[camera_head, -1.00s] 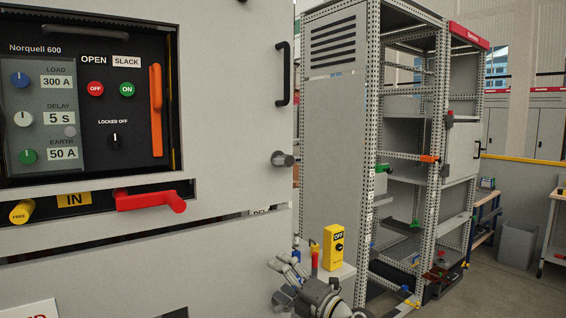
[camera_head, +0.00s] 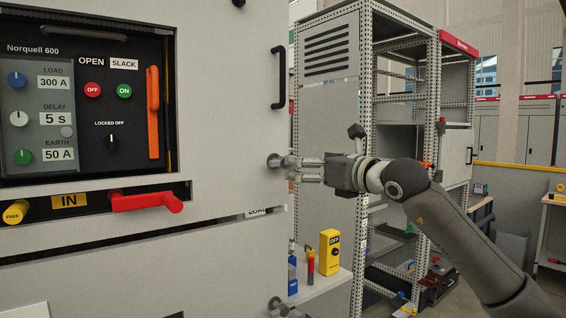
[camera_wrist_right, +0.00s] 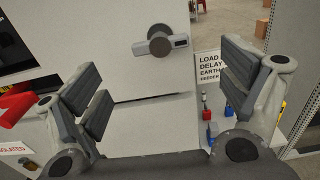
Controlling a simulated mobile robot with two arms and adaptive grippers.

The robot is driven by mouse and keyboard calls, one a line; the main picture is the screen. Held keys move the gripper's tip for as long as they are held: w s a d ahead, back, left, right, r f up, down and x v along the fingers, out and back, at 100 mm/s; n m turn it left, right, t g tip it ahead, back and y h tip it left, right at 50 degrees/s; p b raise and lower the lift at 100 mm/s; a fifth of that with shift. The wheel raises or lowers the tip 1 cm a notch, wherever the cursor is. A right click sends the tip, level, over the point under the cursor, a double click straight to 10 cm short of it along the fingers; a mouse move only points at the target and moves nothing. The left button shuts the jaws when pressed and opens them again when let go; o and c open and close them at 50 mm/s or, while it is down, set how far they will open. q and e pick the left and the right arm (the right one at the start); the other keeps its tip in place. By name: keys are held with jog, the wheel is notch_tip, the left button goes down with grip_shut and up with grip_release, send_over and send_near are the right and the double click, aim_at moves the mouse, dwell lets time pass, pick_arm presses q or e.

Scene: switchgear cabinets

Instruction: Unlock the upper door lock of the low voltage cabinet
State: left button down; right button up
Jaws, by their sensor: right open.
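The upper door lock is a round dark knob with a grey bar handle (camera_head: 273,160) on the right edge of the light grey cabinet door (camera_head: 232,110). In the right wrist view the lock (camera_wrist_right: 160,41) shows its bar lying roughly level, pointing right. My right gripper (camera_head: 298,168) reaches in from the right, its fingers close beside the lock in the head view. In the wrist view the open jaws (camera_wrist_right: 165,85) stand wide to either side, with the lock ahead between them and nothing held. My left gripper is out of view.
A black door handle (camera_head: 278,78) is above the lock, and another lock (camera_head: 278,306) is below. A red lever (camera_head: 146,201) sticks out at left. A yellow OFF box (camera_head: 330,251) stands on a shelf right of the door. Open metal racks stand behind my arm.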

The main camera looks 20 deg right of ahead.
aim_at(283, 161)
jog(key=shift+p+x, duration=2.3)
jog(key=shift+x, duration=2.8)
jog(key=shift+f, duration=0.1)
jog(key=c, duration=1)
